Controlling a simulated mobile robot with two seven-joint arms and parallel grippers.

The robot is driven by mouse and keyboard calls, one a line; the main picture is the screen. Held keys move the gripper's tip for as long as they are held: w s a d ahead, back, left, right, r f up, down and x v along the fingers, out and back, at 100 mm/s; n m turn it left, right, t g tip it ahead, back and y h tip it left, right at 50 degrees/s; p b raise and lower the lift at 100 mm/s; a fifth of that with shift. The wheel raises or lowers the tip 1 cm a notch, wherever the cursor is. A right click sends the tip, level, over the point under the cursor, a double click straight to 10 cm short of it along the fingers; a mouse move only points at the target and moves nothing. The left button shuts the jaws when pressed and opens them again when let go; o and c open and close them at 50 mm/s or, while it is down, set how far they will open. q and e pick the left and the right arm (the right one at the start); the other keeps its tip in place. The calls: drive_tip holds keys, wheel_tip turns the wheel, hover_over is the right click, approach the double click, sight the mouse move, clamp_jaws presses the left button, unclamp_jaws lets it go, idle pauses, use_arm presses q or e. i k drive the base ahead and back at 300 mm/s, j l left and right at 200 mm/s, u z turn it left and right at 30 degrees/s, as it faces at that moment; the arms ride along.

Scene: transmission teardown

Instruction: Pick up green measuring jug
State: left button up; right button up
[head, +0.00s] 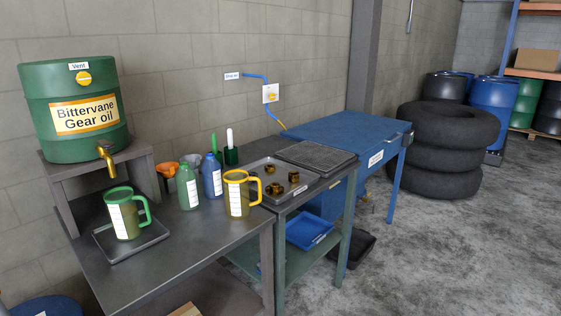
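The green measuring jug (124,214) stands upright in a dark shallow tray (154,235) at the left of the grey workbench. It has a green rim, a green handle on its right side and a white scale strip on its front. It is below the brass tap (105,158) of the green oil drum. A similar jug with a yellow rim and handle (237,195) stands farther right on the bench. Neither of my grippers shows in the head view.
A green bottle (188,188), a blue bottle (212,178) and orange funnels (167,170) stand behind the jugs. The drum (74,120) rests on a raised stand (62,200). A tray with brass fittings (262,168) lies to the right. The bench front (190,262) is clear.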

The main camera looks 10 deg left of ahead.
sight(120, 202)
drive_tip(key=u, duration=1.5)
drive_tip(key=i+l, duration=0.15)
drive_tip(key=l, duration=0.2)
drive_tip(key=i+l+u, duration=0.1)
drive_tip(key=l, duration=0.25)
drive_tip(key=i+l, duration=0.15)
drive_tip(key=l, duration=0.25)
drive_tip(key=i+l+u, duration=0.1)
drive_tip(key=l, duration=0.25)
drive_tip(key=i+l, duration=0.15)
drive_tip(key=l, duration=0.25)
drive_tip(key=i+l, duration=0.15)
drive_tip(key=l, duration=0.2)
drive_tip(key=u, duration=0.05)
